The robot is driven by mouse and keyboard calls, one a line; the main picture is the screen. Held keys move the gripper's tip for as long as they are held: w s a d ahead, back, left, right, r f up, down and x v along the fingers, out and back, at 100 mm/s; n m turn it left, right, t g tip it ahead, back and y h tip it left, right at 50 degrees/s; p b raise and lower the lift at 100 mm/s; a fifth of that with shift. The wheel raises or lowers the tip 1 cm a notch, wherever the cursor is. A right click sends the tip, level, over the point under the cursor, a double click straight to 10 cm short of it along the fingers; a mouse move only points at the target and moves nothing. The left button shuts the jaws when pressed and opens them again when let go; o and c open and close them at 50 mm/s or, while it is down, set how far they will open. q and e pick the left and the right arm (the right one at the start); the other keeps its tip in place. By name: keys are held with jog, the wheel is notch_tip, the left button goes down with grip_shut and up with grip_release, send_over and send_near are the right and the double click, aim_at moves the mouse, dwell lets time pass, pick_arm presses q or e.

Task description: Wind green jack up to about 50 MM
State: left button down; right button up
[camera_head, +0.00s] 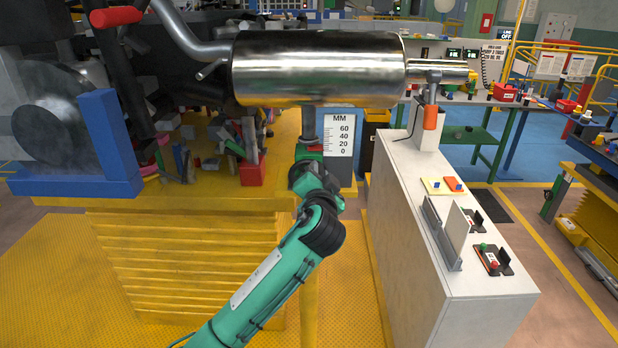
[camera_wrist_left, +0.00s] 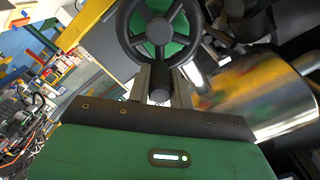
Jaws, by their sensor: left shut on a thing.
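The green jack (camera_head: 309,150) stands on the yellow platform, its grey post rising toward the underside of a shiny silver cylinder. A white MM scale (camera_head: 341,134), marked 60, 40, 20 and 0, stands just right of it; I cannot make out a pointer. In the left wrist view the jack's handwheel has a black spoked rim (camera_wrist_left: 121,32) around a green middle. My left gripper (camera_head: 309,177) is at the jack, largely hidden behind its own wrist in the head view. The left wrist view shows its fingers (camera_wrist_left: 161,88) shut on the wheel's dark crank knob.
The silver cylinder (camera_head: 318,70) hangs right above the jack. Coloured blocks and a blue frame (camera_head: 110,142) crowd the yellow platform (camera_head: 190,250) at left. A white cabinet (camera_head: 410,220) with small devices stands close at right.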

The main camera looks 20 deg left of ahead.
pick_arm(q)
jog(key=shift+w+d+f+b, duration=0.15)
jog(key=shift+d+f+b, duration=0.25)
jog(key=shift+f, duration=0.2)
jog(key=shift+w+d+f+b, duration=0.1)
jog(key=shift+d+f+b, duration=0.25)
jog(key=shift+f, duration=0.25)
notch_tip(320, 180, down, 2)
jog(key=shift+f+b, duration=0.25)
jog(key=shift+b, duration=0.6)
